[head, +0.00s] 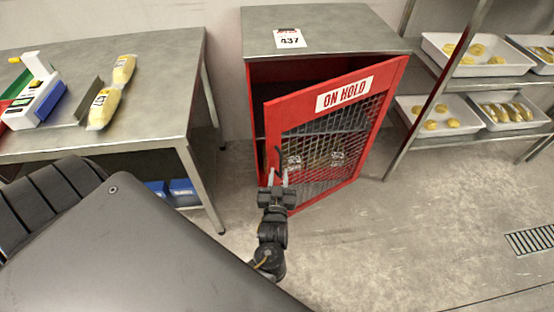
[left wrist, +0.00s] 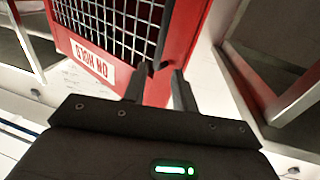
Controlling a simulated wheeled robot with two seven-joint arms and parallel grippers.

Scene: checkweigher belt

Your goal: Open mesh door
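The red cabinet (head: 258,110) stands against the wall at the middle of the head view. Its red-framed mesh door (head: 352,133) carries an "ON HOLD" sign and stands ajar, its left edge swung out from the cabinet. The door also shows in the left wrist view (left wrist: 187,40). A dark handle (head: 279,156) is on the door near its left edge. My left gripper (head: 278,177) is at the handle, its fingers apart; the wrist view shows the handle near the fingertips. Whether they touch it is unclear. My right gripper is out of view.
Yellow packs (head: 328,158) show behind the mesh. A steel table (head: 150,125) stands left, with yellow packages (head: 105,104) on it. A rack (head: 436,95) with white trays of yellow items stands right, close to the door's hinge side. The floor (head: 390,235) in front is clear.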

